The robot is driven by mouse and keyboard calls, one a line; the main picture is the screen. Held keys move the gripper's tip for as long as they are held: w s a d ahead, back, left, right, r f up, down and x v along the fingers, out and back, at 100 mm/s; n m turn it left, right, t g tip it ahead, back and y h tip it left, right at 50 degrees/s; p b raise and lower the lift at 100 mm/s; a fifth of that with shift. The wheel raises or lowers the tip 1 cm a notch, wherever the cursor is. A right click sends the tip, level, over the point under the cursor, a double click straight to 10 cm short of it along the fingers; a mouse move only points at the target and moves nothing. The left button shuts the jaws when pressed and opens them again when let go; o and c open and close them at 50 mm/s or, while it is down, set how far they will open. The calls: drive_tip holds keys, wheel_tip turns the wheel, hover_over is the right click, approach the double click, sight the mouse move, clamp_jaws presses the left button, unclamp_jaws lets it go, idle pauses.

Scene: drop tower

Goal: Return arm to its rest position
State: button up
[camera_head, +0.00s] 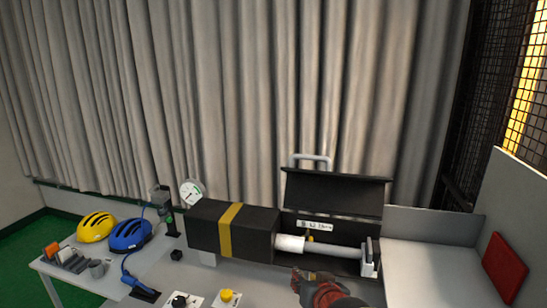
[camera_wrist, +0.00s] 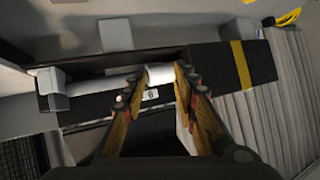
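My gripper (camera_head: 308,278) shows at the bottom of the head view, in front of the black box with the raised lid. In the wrist view my gripper (camera_wrist: 160,76) has its two fingers spread apart. The white cylinder (camera_wrist: 158,74) appears between the fingertips there, and I see no clear contact. In the head view the white cylinder (camera_head: 290,244) sits at the left end of a thinner pale rod (camera_head: 336,251) inside the open box. The rest position itself is not marked in either view.
The black box (camera_head: 205,226) with a yellow band lies along the bench, its lid (camera_head: 333,193) up. Yellow (camera_head: 95,227) and blue (camera_head: 130,235) helmets, a dial (camera_head: 191,193) and control knobs stand left. A red pad (camera_head: 504,268) is on the right panel. The right benchtop is clear.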

drive_tip(key=s+d+f+g+b, duration=0.2)
drive_tip(key=s+d, duration=0.1)
drive_tip(key=s, duration=0.6)
drive_tip(key=s+d+f+g+h+b, duration=0.1)
drive_tip(key=s+d, duration=0.3)
drive_tip(key=s, duration=0.5)
drive_tip(key=s+d+f+g+h+b, duration=0.1)
drive_tip(key=s+d+f+g+b, duration=0.2)
drive_tip(key=s, duration=0.5)
drive_tip(key=shift+s+d+f+b, duration=0.3)
drive_tip(key=shift+s+f, duration=0.1)
wheel_tip(320, 180, up, 36)
drive_tip(key=p, duration=3.5)
drive_tip(key=shift+f, duration=0.25)
